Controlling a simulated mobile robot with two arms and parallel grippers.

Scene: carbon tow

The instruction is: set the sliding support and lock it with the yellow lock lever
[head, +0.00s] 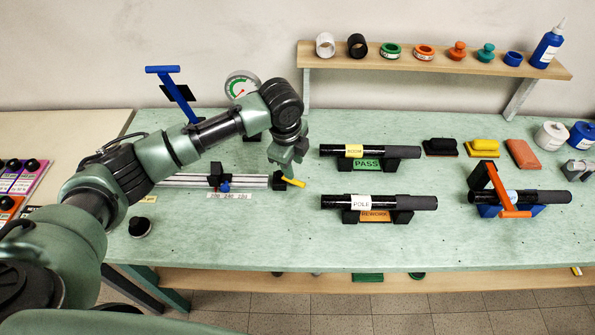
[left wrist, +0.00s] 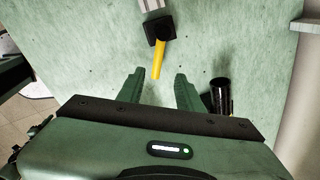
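The yellow lock lever (head: 295,182) sticks out to the right from a black block (head: 279,180) at the right end of a metal rail (head: 247,181). In the left wrist view the yellow lever (left wrist: 159,61) points from the black block (left wrist: 158,29) toward my gripper. Another black block (head: 216,172) with a blue knob stands further left on the rail. I cannot tell for sure which block is the sliding support. My left gripper (head: 287,161) is above the lever; in the wrist view its fingers (left wrist: 158,78) are apart and empty. My right gripper is not in view.
A number strip (head: 229,196) lies before the rail. Black tubes (head: 370,151) rest on PASS and REWORK stands to the right. A dial gauge (head: 242,88) and a blue-handled lever (head: 180,95) stand behind my arm. The bench front centre (head: 270,235) is clear.

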